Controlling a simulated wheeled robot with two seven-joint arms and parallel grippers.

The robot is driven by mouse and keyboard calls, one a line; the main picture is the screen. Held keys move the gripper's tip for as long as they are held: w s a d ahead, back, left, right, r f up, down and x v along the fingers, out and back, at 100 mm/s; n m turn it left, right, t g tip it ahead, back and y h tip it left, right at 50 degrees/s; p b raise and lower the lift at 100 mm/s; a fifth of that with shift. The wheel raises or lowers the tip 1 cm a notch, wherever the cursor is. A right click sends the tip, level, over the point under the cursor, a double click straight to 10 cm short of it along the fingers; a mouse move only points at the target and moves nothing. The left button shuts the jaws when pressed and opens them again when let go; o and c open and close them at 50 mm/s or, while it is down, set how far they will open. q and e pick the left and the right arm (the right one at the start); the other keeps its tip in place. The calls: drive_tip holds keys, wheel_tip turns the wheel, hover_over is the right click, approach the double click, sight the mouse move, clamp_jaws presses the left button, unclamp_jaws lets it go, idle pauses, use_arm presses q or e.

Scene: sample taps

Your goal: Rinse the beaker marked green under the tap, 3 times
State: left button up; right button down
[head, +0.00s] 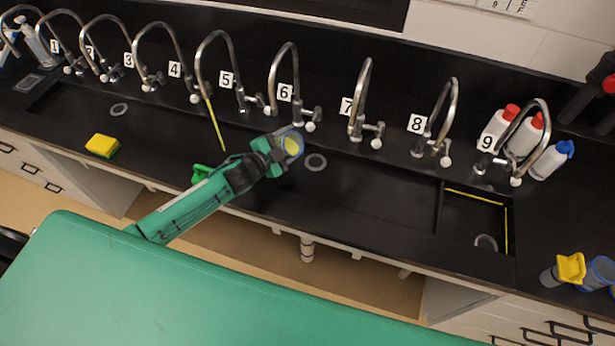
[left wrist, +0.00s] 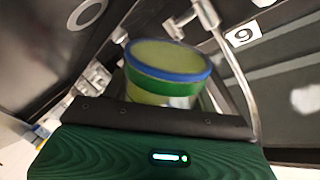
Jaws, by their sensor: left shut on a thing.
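My left gripper (head: 277,152) is shut on a beaker (head: 292,146) and holds it over the long black sink, in front of tap 6 (head: 289,85). In the left wrist view the beaker (left wrist: 165,90) has a blue rim and a green band, and its inside looks yellow-green. Its lower part is hidden behind the gripper (left wrist: 165,112). The beaker is near the drain ring (head: 316,162), to the left of it. I see no clear stream from tap 6. A thin yellow line (head: 214,122) runs down from tap 5's spout (head: 202,65); I cannot tell what it is. My right gripper is not in view.
A row of numbered taps lines the back, with tap 7 (head: 358,100) to the right. A yellow sponge (head: 102,145) lies on the left front edge. Bottles (head: 522,138) stand by tap 9. A small basin (head: 478,215) has yellow edges.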

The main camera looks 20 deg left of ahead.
use_arm(q)
drive_tip(key=shift+f+m+b, duration=0.5)
drive_tip(key=shift+f+b, duration=0.15)
drive_tip(key=shift+f, duration=0.05)
drive_tip(key=shift+d+f+m+y+b, duration=0.15)
drive_tip(key=shift+f+m+y+b, duration=0.55)
drive_tip(key=shift+m+b, duration=0.5)
idle(1.4)
drive_tip(key=shift+s+d+f+m, duration=0.3)
drive_tip(key=shift+d+f+m, duration=0.3)
drive_tip(key=shift+m, duration=0.3)
idle(0.5)
drive_tip(key=shift+s+d+r+m+y+p, duration=0.1)
drive_tip(key=shift+d+r+m+y+p, duration=0.25)
drive_tip(key=shift+r+m+y+p, duration=0.5)
idle(1.1)
